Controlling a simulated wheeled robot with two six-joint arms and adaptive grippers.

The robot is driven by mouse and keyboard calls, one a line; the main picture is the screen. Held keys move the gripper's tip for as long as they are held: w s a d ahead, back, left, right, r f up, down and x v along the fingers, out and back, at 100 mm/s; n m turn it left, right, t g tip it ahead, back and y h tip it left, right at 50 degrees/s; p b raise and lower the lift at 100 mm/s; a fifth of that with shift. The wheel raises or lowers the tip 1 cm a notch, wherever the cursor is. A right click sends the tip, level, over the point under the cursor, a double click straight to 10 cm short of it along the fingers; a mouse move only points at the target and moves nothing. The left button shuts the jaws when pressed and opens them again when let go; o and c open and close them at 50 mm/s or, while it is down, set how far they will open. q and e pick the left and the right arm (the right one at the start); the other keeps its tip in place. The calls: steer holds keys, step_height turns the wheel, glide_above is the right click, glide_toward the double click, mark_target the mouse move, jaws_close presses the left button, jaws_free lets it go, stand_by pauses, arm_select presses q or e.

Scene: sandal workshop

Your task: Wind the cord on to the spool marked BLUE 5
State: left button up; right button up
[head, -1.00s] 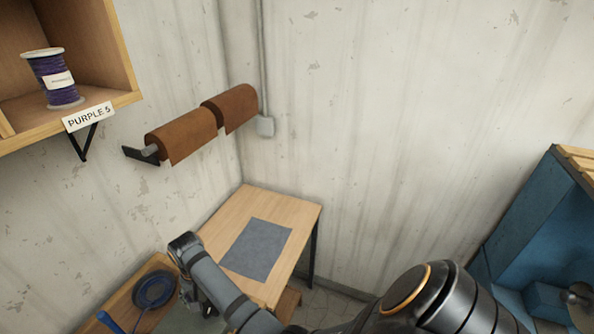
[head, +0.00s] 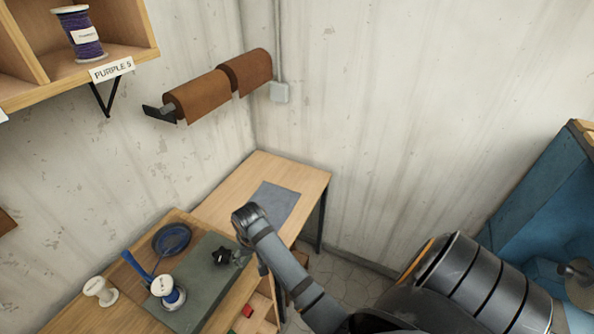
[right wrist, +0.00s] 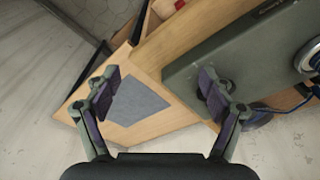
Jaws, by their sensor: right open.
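A spool with a white top and blue sides (head: 168,294) stands on a grey-green block (head: 194,274) on the near bench. Any marking on it is too small to read. A ring-like coil of blue cord (head: 172,239) lies behind it on the wood. The spool shows partly at the right edge of the right wrist view (right wrist: 310,56), with thin blue cord beside it. My right gripper (right wrist: 160,80) is open and empty, its right finger in front of the block. In the head view my arm reaches over the bench's right side. My left gripper is out of view.
A white spool (head: 99,291) and a blue handle (head: 136,266) are left of the block. A dark knob-like part (head: 230,257) is on it. A grey sheet (head: 272,203) lies on the far table (head: 312,180). A purple spool (head: 80,35) sits on the shelf.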

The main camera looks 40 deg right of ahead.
steer(key=s+d+f+n+b, duration=0.2)
steer(key=s+f, duration=0.4)
steer(key=f, duration=0.3)
steer(key=s+d+f+n+t+b, duration=0.1)
steer(key=s+d+f+n+b, duration=0.1)
steer(key=s+f, duration=0.5)
step_height(320, 180, down, 4)
steer(key=shift+d+r+h+b, duration=0.2)
steer(key=shift+h+b, duration=0.1)
steer(key=shift+b, duration=0.4)
